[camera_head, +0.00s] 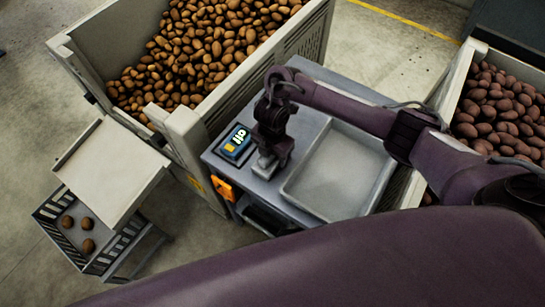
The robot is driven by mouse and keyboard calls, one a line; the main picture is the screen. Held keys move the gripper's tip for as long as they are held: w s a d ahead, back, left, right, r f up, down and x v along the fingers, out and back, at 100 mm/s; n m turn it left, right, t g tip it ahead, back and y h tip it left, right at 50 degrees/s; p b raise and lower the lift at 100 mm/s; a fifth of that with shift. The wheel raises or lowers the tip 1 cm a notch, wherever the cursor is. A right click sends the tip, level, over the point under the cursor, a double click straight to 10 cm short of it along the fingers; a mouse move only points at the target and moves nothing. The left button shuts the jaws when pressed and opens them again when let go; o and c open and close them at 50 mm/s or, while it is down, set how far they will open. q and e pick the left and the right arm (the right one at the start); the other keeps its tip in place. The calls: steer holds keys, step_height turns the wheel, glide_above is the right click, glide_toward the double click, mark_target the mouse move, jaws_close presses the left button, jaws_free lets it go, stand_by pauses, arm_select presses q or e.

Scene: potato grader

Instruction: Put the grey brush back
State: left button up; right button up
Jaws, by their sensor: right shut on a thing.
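My right gripper (271,152) points down over the left part of the grey table (304,133). It is shut on the grey brush (264,167), a small light-grey block under the fingers. The brush is low at the table top, near its left edge; I cannot tell whether it touches the surface. Most of the brush is hidden by the gripper. My left gripper is out of view.
A shallow grey tray (335,172) lies right of the gripper. A blue device (236,142) is close on its left. An orange part (222,188) is on the table's front side. Potato-filled crates (186,132) (462,67) flank the table.

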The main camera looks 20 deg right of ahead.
steer(key=shift+w+f, duration=0.1)
steer(key=shift+f, duration=0.2)
steer(key=o, duration=1)
steer(key=shift+c, duration=0.2)
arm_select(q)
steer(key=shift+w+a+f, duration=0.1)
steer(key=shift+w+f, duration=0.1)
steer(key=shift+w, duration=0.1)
arm_select(e)
steer(key=shift+r, duration=0.25)
step_height(320, 180, up, 11)
steer(key=p, duration=0.5)
steer(key=shift+w+f, duration=0.1)
steer(key=shift+f, duration=0.1)
steer(key=shift+r+p, duration=0.3)
steer(key=shift+r, duration=0.35)
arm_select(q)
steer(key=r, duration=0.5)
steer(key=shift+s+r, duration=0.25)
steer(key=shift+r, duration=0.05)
